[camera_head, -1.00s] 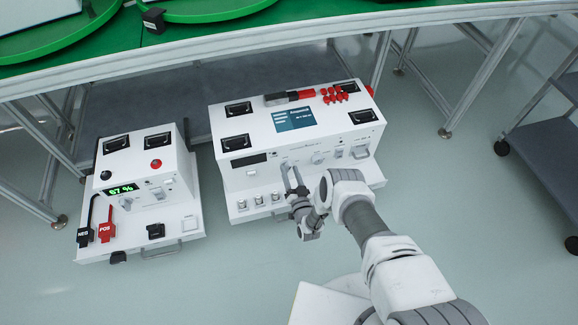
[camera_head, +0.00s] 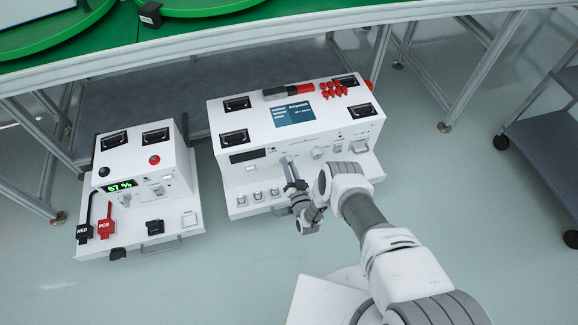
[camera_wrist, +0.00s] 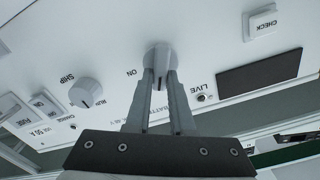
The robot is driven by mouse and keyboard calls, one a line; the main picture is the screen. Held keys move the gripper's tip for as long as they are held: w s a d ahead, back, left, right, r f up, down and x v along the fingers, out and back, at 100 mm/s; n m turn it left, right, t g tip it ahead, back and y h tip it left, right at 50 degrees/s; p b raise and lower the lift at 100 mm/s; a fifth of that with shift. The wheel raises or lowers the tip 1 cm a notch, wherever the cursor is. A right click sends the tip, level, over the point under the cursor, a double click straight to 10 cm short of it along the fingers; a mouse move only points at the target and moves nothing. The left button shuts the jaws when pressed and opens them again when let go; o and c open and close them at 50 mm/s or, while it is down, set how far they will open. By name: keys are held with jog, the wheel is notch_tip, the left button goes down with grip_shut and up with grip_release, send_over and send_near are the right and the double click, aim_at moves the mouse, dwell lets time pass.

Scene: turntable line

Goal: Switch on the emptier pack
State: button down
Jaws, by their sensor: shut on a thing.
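The larger white pack (camera_head: 258,121) stands on the floor with a blue screen (camera_head: 293,113) on top. The dark display window (camera_head: 248,155) on its front is unlit; it also shows blank in the wrist view (camera_wrist: 260,73). The smaller white pack (camera_head: 134,157) at left has a lit green readout (camera_head: 122,186) of about 67 %. My gripper (camera_head: 289,166) is at the larger pack's front panel. In the wrist view its fingers (camera_wrist: 160,82) are shut on a grey-white knob (camera_wrist: 158,55), with the word ON printed beside it. The arm hides part of the panel.
Another knob (camera_wrist: 86,92) marked SHIP, RUN and CHARGE, a LIVE lamp (camera_wrist: 201,98) and a CHECK button (camera_wrist: 262,22) sit close by. The green-topped table (camera_head: 330,15) stands behind. A grey cart (camera_head: 545,140) is at right. Floor in front is clear.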

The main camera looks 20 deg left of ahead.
jog(key=shift+m, duration=0.3)
jog(key=m, duration=0.2)
jog(key=shift+w+d+f+m, duration=0.1)
jog(key=shift+w+d+m, duration=0.05)
jog(key=shift+m, duration=0.25)
jog(key=m, duration=0.9)
jog(key=shift+f, duration=0.35)
jog(key=c, duration=0.8)
grip_release()
jog(key=shift+d, duration=0.1)
